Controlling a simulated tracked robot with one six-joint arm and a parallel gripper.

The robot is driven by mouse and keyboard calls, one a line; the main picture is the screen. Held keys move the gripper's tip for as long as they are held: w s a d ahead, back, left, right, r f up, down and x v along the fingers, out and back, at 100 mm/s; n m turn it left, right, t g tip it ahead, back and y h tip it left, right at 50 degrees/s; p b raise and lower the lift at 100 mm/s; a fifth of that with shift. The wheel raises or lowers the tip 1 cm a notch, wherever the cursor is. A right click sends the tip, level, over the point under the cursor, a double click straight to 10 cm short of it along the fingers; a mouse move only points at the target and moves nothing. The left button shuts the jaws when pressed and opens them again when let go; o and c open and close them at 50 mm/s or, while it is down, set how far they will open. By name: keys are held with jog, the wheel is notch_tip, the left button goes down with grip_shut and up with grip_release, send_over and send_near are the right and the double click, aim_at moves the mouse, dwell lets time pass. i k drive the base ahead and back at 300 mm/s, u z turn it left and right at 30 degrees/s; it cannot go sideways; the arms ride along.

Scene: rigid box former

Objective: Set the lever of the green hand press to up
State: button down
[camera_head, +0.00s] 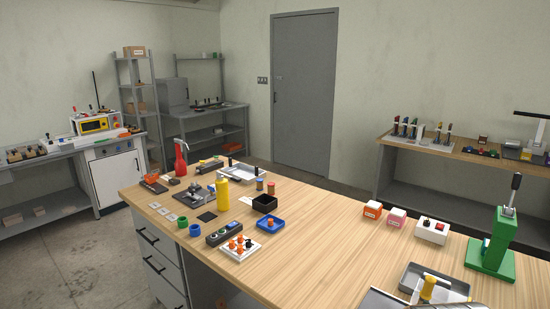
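The green hand press (499,238) stands on the right end of the wooden workbench, near its right edge. It has a green column on a wide green base with a pale plate. Its lever (515,189) has a dark grip and rises from the top of the column, nearly upright and leaning slightly right. I cannot tell from this one view which set position that is. My gripper is not in view.
A grey tray (408,277) with a yellow-handled tool stands left of the press. A white box (432,232) with a red button stands behind the tray. Grey metal parts show at the bottom edge. Several small items cover the bench's left half; its middle is clear.

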aim_at(517, 179)
jog(key=z, duration=1.15)
jog(key=k, duration=0.5)
jog(key=z, duration=0.25)
jog(key=i, duration=0.5)
jog(key=u, duration=0.1)
